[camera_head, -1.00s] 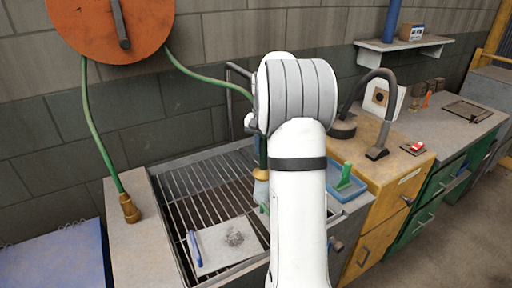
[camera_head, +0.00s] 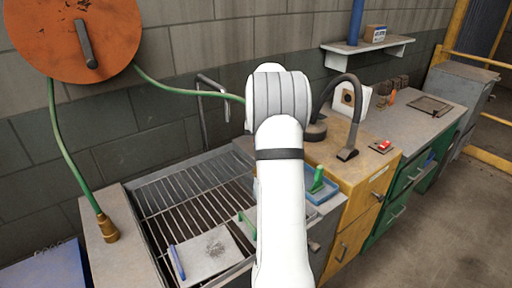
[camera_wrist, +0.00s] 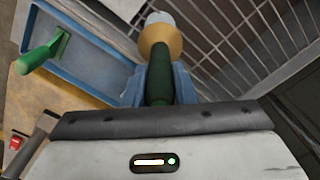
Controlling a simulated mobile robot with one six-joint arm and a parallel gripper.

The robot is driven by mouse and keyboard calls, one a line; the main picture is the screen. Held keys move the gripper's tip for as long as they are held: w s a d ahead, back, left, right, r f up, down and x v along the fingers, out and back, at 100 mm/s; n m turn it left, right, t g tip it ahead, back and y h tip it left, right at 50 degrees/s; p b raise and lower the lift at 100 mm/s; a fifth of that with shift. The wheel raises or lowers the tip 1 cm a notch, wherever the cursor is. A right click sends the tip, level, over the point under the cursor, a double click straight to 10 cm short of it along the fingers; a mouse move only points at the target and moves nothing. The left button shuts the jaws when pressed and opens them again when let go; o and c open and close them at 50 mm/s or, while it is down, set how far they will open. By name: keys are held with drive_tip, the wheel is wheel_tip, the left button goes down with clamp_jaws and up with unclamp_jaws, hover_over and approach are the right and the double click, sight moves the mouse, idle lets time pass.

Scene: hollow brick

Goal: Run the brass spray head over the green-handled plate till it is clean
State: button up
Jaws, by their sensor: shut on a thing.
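My gripper (camera_wrist: 160,88) is shut on the spray head's green grip (camera_wrist: 159,78). The spray head's brass collar (camera_wrist: 160,40) and pale tip (camera_wrist: 160,18) point away from the wrist, above the wire rack. A green handle (camera_head: 248,222) shows on the rack just left of my arm in the head view; any plate it belongs to is mostly hidden by the arm. Left of it lies a pale plate (camera_head: 200,265) with a blue handle (camera_head: 177,262) and a dark grey smudge (camera_head: 216,248). My gripper and the spray head are hidden behind my arm in the head view.
The wire rack (camera_head: 165,205) fills the sink. A blue tray (camera_head: 327,193) with a green-handled tool (camera_head: 318,180) stands right of it on the yellow cabinet. A green hose (camera_head: 185,91) runs from the orange reel (camera_head: 75,35).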

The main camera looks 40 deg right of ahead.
drive_tip(key=shift+d, duration=0.35)
drive_tip(key=shift+s, duration=0.1)
drive_tip(key=s+b, duration=0.3)
drive_tip(key=s, duration=0.7)
drive_tip(key=shift+b, duration=0.4)
idle(1.6)
drive_tip(key=shift+a, duration=0.1)
drive_tip(key=shift+w+a, duration=0.1)
drive_tip(key=shift+a, duration=0.05)
idle(0.5)
drive_tip(key=a+b, duration=0.1)
drive_tip(key=a, duration=0.6)
drive_tip(key=shift+w+a, duration=0.15)
drive_tip(key=shift+a, duration=0.15)
idle(1.2)
idle(0.8)
